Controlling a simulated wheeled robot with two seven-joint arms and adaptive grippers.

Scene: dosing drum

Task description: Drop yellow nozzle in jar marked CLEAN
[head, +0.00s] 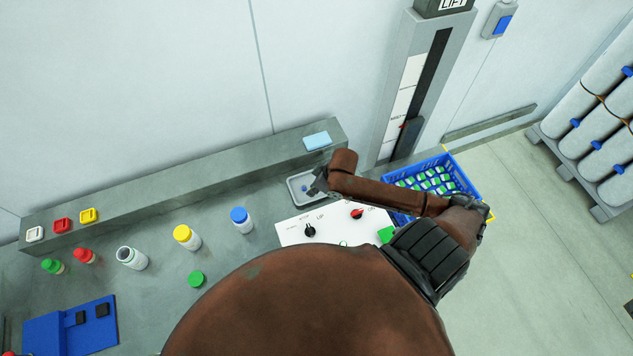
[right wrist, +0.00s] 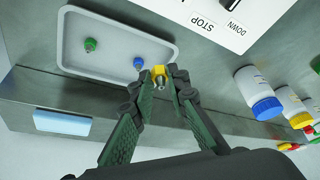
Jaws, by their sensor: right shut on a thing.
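My right gripper (head: 318,184) is over the right edge of the grey tray (head: 293,197). In the right wrist view the gripper (right wrist: 158,82) is shut on the yellow nozzle (right wrist: 158,73), which has a metal tip, held at the tray's rim. An open-topped white jar (head: 133,262) stands upright on the bench at the left, apart from the gripper. No CLEAN mark can be read on any jar. My left gripper is not in view.
A green nozzle (right wrist: 90,44) and a blue nozzle (right wrist: 138,63) lie in the tray. Jars with yellow (head: 182,233) and blue (head: 239,215) lids stand between it and the open jar. A loose green lid (head: 196,279) lies nearby. A blue crate (head: 433,163) is right.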

